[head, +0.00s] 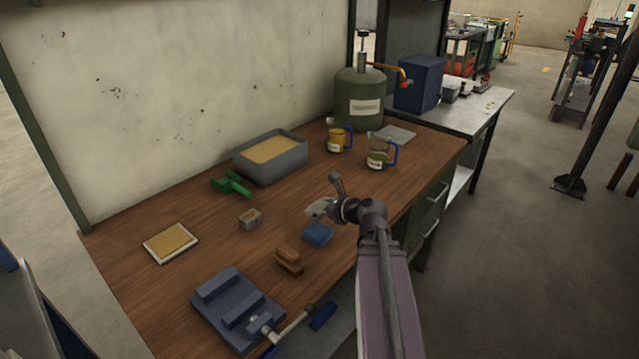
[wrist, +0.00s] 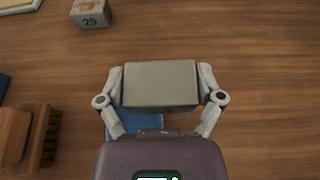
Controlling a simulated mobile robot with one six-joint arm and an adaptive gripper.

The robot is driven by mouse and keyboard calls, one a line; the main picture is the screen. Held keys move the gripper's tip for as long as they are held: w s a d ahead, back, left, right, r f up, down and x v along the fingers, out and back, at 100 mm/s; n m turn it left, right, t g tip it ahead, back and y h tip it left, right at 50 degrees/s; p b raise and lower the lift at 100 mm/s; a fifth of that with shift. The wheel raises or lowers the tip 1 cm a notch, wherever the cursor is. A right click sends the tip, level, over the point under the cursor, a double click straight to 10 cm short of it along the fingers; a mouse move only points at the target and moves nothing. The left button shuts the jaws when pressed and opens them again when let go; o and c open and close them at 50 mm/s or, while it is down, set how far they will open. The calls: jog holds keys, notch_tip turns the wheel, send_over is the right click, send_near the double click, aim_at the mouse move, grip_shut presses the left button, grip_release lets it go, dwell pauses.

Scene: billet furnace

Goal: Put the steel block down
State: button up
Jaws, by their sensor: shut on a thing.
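The steel block (wrist: 160,84) is a plain grey box between the two fingers of my gripper (wrist: 161,88) in the wrist view. The fingers are shut on its left and right ends. In the head view my gripper (head: 322,208) is over the front middle of the wooden bench (head: 205,225), and the block there is small and mostly hidden. I cannot tell how much gap there is between the block and the wood. A blue pad (head: 318,234) lies just in front of my gripper and shows partly beneath it in the wrist view (wrist: 148,121).
A small block marked 29 (wrist: 91,14) and a wooden brush (wrist: 42,138) lie to the left. A vise (head: 238,306), sand tray (head: 270,162), green tool (head: 231,184), framed pad (head: 170,243) and two mugs (head: 339,139) (head: 380,153) stand around. Bare wood lies beyond and right of the block.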

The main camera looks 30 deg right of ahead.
jog(key=shift+s+d, duration=0.2)
jog(key=shift+s, duration=0.05)
jog(key=b, duration=0.1)
send_over(302, 197)
jog(key=s, duration=0.1)
jog(key=shift+s+f, duration=0.2)
jog(key=shift+f, duration=0.45)
jog(key=shift+w, duration=0.1)
jog(key=shift+w, duration=0.25)
jog(key=shift+w+f+b, duration=0.3)
jog(key=shift+f+b, duration=0.3)
jog(key=shift+b, duration=0.15)
jog(key=shift+f+b, duration=1.25)
jog(key=shift+b, duration=0.05)
jog(key=shift+f, duration=0.1)
